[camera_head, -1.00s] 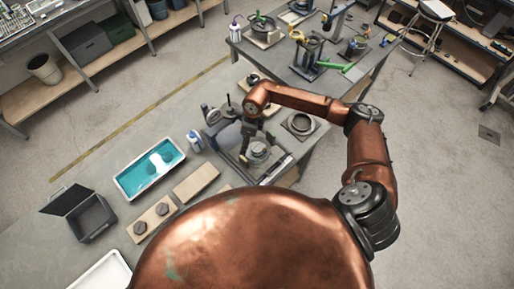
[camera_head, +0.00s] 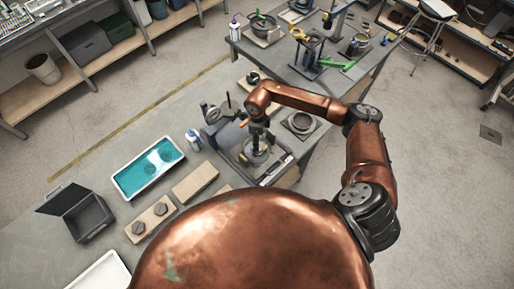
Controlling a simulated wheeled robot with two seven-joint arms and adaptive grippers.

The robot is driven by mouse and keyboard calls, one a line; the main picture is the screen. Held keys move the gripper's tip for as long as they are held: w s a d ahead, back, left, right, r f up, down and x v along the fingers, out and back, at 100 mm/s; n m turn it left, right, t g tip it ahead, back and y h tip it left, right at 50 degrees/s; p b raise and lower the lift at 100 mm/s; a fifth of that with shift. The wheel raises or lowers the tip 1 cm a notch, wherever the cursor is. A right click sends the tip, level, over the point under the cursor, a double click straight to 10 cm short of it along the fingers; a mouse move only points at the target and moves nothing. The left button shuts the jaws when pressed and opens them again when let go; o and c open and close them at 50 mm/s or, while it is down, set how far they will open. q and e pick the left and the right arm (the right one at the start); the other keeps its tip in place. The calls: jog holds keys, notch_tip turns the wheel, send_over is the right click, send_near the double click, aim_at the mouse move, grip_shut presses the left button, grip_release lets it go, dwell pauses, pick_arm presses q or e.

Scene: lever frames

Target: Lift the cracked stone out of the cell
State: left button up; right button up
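A round grey cell (camera_head: 247,159) sits on a dark square-framed fixture (camera_head: 274,172) on the grey bench. The cracked stone cannot be made out; the gripper covers the middle of the cell. My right gripper (camera_head: 257,149) points down over the cell, its fingertips at or just above it. The fingers look close together, but whether they hold anything is too small to tell. My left gripper is not in view.
A white tray of blue liquid (camera_head: 120,187) holds round dark shapes. A wooden board (camera_head: 148,221) carries two dark pieces, beside a bare board (camera_head: 195,183). An open black case (camera_head: 88,219), a small bottle (camera_head: 193,140) and a round-holed plate (camera_head: 300,123) stand around.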

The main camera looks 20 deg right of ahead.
jog(key=shift+f, duration=0.6)
notch_tip(320, 180, down, 4)
jog(key=b, duration=0.4)
jog(key=shift+c, duration=0.3)
jog(key=c, duration=0.8)
jog(key=shift+r, duration=0.1)
jog(key=shift+r, duration=0.65)
